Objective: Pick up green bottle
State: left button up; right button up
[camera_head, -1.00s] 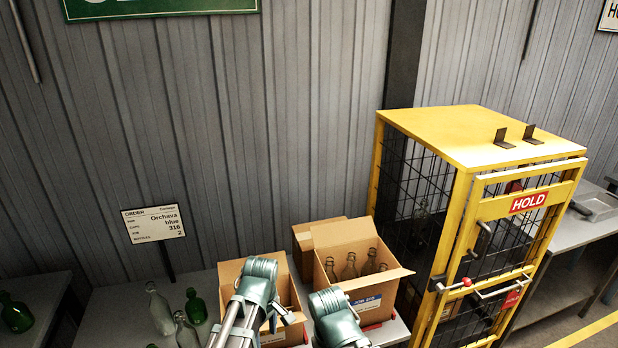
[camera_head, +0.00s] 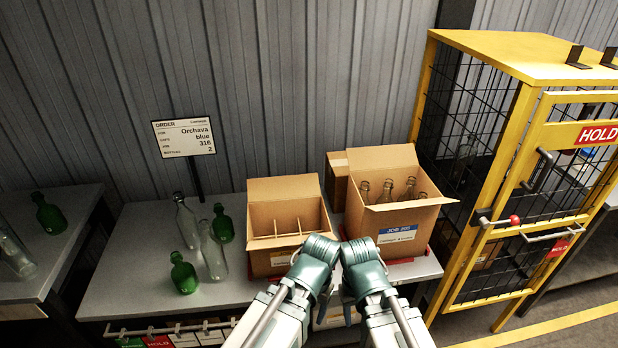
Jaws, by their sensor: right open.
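Three green bottles show. One (camera_head: 184,275) stands near the front of the grey middle table (camera_head: 135,265). One (camera_head: 222,224) stands farther back on it, beside clear bottles. One (camera_head: 49,213) is on the separate table at the far left. My two arms reach in from the bottom centre, their teal joints in front of the cardboard boxes. My right gripper (camera_head: 345,313) shows only in small part between the arms, open, low in the picture and well to the right of the green bottles.
Clear bottles (camera_head: 187,222) (camera_head: 212,252) stand among the green ones. An open divided box (camera_head: 272,263) and a box holding several bottles (camera_head: 400,218) stand to the right. A yellow cage (camera_head: 530,110) is at the right. An order sign (camera_head: 184,138) stands behind the table.

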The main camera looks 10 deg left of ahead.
aim_at(184, 276)
jog(key=u, duration=1.35)
